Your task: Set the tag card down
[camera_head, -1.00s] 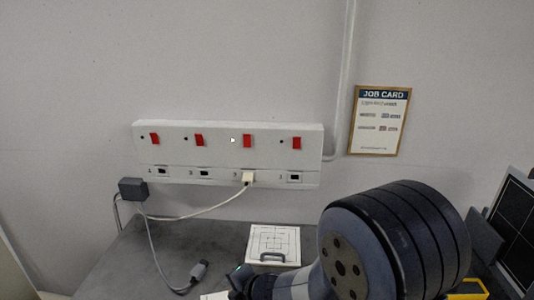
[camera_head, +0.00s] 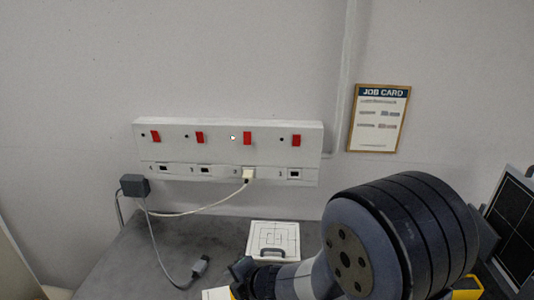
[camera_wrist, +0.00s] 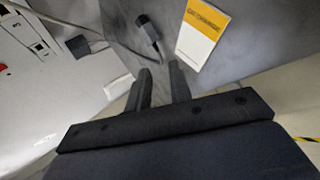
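A white card with a yellow band of print (camera_wrist: 203,33), which looks like the tag card, appears to lie flat on the grey worktop (camera_wrist: 115,18) in the wrist view. In the head view only a white edge of it (camera_head: 215,294) shows at the bottom of the picture. My gripper (camera_wrist: 160,70) has its two fingers apart with nothing visible between them. The card is beyond the fingertips and to their right in the wrist view, apart from them. In the head view my gripper (camera_head: 243,270) is partly hidden by my own arm.
A white wall panel (camera_head: 225,150) has red switches and sockets, with a white plug (camera_head: 248,174) in one. A grey adapter (camera_head: 135,186) hangs beside it on a cable, and a connector (camera_head: 200,266) lies on the worktop. A white gridded box with a handle (camera_head: 275,238) stands near my gripper.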

